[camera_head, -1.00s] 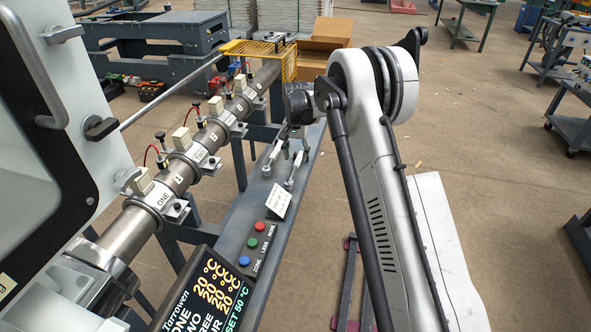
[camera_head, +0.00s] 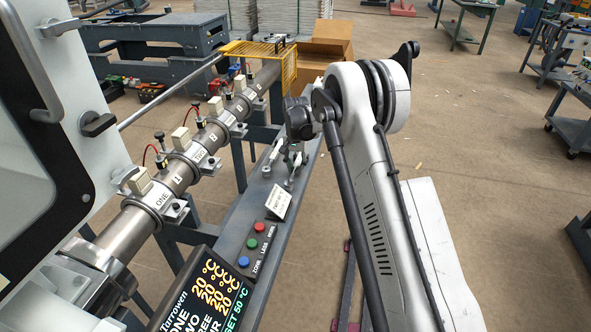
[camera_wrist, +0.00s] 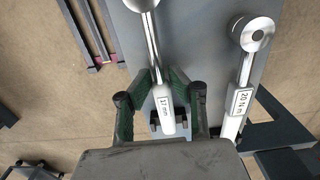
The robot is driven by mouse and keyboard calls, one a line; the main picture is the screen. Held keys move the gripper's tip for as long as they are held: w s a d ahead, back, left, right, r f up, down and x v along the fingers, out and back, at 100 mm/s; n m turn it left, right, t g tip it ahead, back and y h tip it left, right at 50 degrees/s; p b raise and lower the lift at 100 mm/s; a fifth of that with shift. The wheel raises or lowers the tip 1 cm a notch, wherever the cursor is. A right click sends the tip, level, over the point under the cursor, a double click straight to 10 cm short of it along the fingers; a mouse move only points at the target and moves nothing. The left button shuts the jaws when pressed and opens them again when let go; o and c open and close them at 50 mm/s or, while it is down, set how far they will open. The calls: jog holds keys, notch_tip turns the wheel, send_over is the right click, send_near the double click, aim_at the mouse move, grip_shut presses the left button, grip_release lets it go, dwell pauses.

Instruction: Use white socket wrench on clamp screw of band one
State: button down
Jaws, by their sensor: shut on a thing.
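In the wrist view my gripper (camera_wrist: 160,92) is shut around a white-handled wrench marked 17 mm (camera_wrist: 164,112). Its metal shaft runs up to a round head at the top edge. A second white-handled tool, marked 20 N m (camera_wrist: 240,100), lies apart to the right. In the head view my gripper (camera_head: 296,148) is low over the grey bench (camera_head: 250,215), and the held wrench is partly hidden there. Band one (camera_head: 160,200), labelled ONE, is around the barrel at the near left. Its clamp lug (camera_head: 180,209) sticks out on the bench side; the screw is too small to make out clearly.
More labelled bands follow along the barrel, with red leads and small upright connectors. A button box (camera_head: 253,243) and a temperature display (camera_head: 205,300) stand at the bench's near end. A white sign (camera_head: 278,202) stands beside the tools. An open cabinet door (camera_head: 60,120) is at left.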

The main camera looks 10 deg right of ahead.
aim_at(296, 166)
jog(key=shift+r, duration=0.15)
notch_tip(296, 166, up, 10)
jog(key=shift+f+p, duration=0.1)
jog(key=shift+p, duration=0.7)
jog(key=c, duration=2.3)
grip_release()
grip_shut()
